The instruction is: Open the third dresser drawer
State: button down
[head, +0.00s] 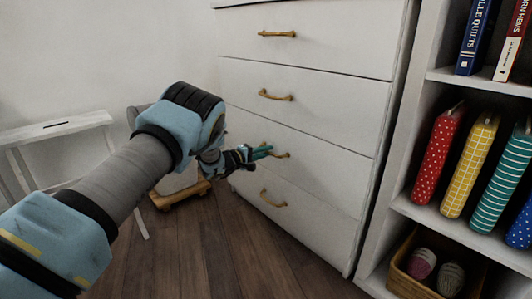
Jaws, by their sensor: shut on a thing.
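A white dresser has a stack of drawers with brass handles. The third drawer from the top (325,178) is white and looks flush with the fronts above and below it. My gripper (268,153) reaches in from the left and is shut on the third drawer's handle (284,155). The fingers cover the left part of this handle. The top drawer (340,38), second drawer (325,108) and bottom drawer (310,220) also look closed.
A white shelf unit (427,165) with books, patterned fabric rolls and a yarn basket (402,283) stands to the right. A white bench (55,128) and a low wooden wheeled base (180,194) are at left. The wooden floor (220,255) before the dresser is clear.

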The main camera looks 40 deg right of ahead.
dwell(0.8)
jog(key=w+a+p, duration=0.1)
jog(key=a+p, duration=1.3)
jog(key=a, duration=1.1)
jog(key=shift+w+a+p, duration=0.3)
jog(key=shift+a+p, duration=0.1)
jog(key=c, duration=0.9)
grip_release()
jog(key=a+r+p, duration=0.1)
jog(key=a, duration=0.9)
jog(key=shift+w+a, duration=0.3)
jog(key=shift+a, duration=0.1)
jog(key=shift+r, duration=0.1)
